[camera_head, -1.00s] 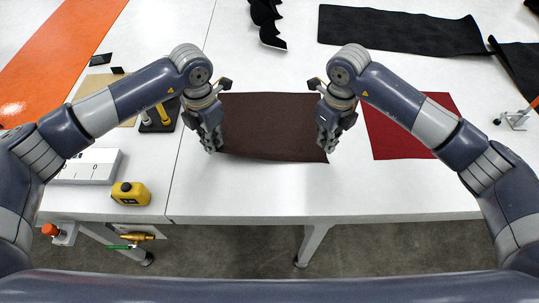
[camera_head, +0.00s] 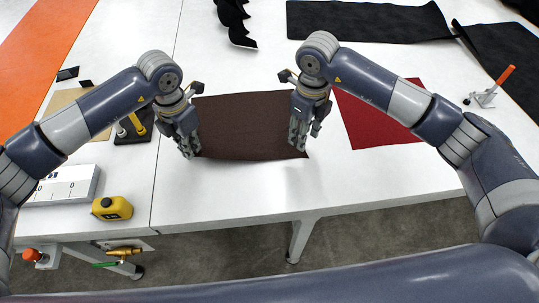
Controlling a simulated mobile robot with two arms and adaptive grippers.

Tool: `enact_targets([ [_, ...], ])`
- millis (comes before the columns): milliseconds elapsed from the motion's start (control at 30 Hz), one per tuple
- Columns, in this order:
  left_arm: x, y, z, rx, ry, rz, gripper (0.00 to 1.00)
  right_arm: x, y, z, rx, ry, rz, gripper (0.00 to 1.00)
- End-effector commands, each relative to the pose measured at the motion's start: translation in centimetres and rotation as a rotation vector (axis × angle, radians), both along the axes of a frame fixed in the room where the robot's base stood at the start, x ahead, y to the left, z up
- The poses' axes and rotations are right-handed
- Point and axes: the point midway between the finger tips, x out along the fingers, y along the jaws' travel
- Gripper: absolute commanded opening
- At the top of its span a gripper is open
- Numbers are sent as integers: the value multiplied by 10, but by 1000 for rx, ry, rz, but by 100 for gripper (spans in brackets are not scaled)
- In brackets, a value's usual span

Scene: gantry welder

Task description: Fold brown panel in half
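The brown panel (camera_head: 250,125) lies spread out on the white table, its near edge slightly curved. My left gripper (camera_head: 190,148) points down at the panel's near left corner, its fingers close together. My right gripper (camera_head: 298,142) points down at the near right corner and covers part of that side. A small tip of the panel shows just past the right fingers. Whether either pair of fingers has the cloth between them is too small to tell.
A red panel (camera_head: 375,118) lies right of my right gripper. Black sheets (camera_head: 370,20) lie at the back. A yellow tape measure (camera_head: 112,208), a white box (camera_head: 65,186) and a black tool holder (camera_head: 133,130) stand at the left. Bare table (camera_head: 235,188) lies in front of the panel.

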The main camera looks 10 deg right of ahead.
Motion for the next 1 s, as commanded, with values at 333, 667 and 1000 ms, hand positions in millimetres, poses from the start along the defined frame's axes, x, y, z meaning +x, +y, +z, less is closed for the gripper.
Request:
enact_targets([
  [333,0,0,0,0,0,0,0,-8,3,44,-3,0,57,38],
  [667,0,0,0,0,0,0,0,-10,3,12,-3,7,60,38],
  [1000,0,0,0,0,0,0,0,-10,3,-36,-3,6,60,38],
])
